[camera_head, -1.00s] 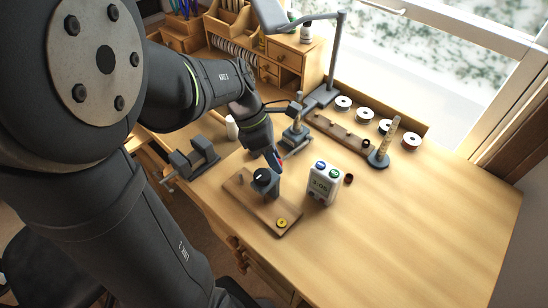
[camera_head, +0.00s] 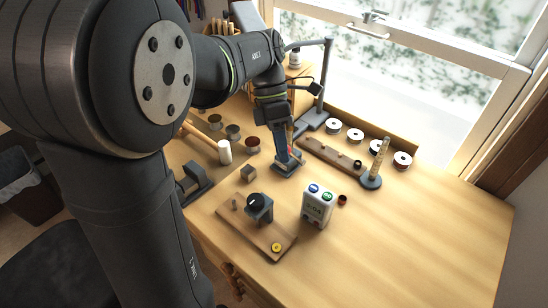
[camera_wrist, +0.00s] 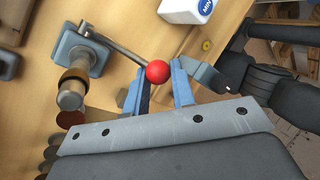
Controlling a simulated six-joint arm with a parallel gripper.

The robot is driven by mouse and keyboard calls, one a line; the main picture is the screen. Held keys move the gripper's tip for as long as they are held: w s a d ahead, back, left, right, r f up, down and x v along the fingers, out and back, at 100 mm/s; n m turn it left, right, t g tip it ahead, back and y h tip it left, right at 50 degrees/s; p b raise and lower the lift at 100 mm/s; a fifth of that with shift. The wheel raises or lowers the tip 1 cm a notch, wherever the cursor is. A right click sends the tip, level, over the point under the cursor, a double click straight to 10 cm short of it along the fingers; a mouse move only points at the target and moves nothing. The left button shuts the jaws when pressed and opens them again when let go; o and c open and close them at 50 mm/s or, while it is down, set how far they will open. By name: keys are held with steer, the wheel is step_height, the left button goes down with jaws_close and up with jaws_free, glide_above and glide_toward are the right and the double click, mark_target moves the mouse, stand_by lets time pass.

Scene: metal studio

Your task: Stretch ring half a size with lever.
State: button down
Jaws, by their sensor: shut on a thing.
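The ring stretcher (camera_head: 287,166) stands on its square grey base in the middle of the bench. In the wrist view its upright post (camera_wrist: 72,97) with a brown band around it is at the left. The lever (camera_wrist: 115,47) runs from the stretcher to a round red knob (camera_wrist: 157,71). My gripper (camera_wrist: 160,76) has its blue fingers on either side of the knob and is shut on it. In the head view my gripper (camera_head: 288,150) is at the stretcher and hides much of the post and lever.
A white timer (camera_head: 317,205) and a wooden board (camera_head: 262,238) with a grey block stand in front. A mallet (camera_head: 222,152) lies left. A ring mandrel stand (camera_head: 372,180), wooden rack (camera_head: 330,152) and several spools are behind right. The right bench is clear.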

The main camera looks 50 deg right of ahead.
steer(key=shift+s+d+r, duration=0.1)
steer(key=shift+d+r, duration=0.1)
steer(key=shift+d, duration=0.3)
steer(key=shift+d+r, duration=0.15)
steer(key=shift+d, duration=0.3)
steer(key=shift+d+r, duration=0.1)
steer(key=c, duration=1.2)
jaws_free()
steer(key=shift+d, duration=0.15)
steer(key=v, duration=1.2)
steer(key=x, duration=1.2)
steer(key=shift+a, duration=0.25)
